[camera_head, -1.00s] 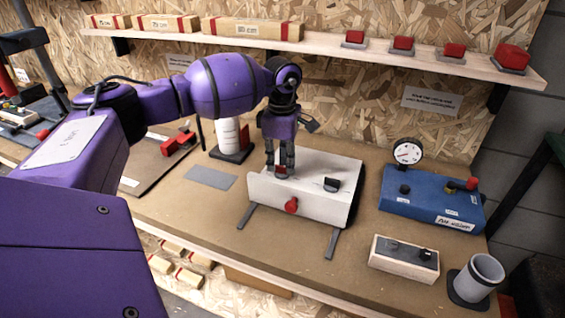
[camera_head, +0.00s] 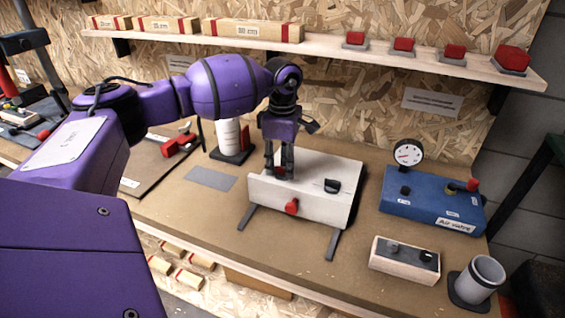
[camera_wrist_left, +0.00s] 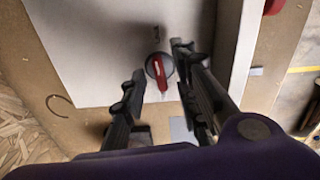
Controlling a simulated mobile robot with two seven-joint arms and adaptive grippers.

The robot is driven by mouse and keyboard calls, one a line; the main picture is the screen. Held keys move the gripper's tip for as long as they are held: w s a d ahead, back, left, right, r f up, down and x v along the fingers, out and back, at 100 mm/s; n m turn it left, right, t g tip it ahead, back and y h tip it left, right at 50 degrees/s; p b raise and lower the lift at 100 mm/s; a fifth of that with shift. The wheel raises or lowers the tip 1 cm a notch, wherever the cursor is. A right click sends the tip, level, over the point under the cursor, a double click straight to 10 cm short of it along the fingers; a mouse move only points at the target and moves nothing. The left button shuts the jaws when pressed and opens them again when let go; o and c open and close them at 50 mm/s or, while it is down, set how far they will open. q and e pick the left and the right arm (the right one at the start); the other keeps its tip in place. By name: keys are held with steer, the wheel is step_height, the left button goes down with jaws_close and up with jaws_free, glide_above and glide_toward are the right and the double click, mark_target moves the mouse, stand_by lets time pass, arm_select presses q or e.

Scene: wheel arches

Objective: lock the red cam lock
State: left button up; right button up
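The red cam lock (camera_wrist_left: 160,80) shows in the left wrist view as a red lever across a dark round disc on a pale face of the white box (camera_head: 318,204). In the head view only a bit of its red (camera_head: 279,170) shows between the fingers. My left gripper (camera_head: 280,174) points down at the far left part of the box top. In the left wrist view its fingers (camera_wrist_left: 158,66) are apart, one on each side of the lever, with gaps visible. Whether a fingertip touches the disc cannot be told. My right gripper is not in view.
A blue gauge unit (camera_head: 425,205) stands to the right; a white cylinder (camera_head: 229,135) stands behind left. A shelf (camera_head: 330,54) runs above.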

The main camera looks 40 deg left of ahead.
mark_target(283, 167)
arm_select(q)
step_height(283, 167, up, 12)
stand_by(0.5)
stand_by(0.4)
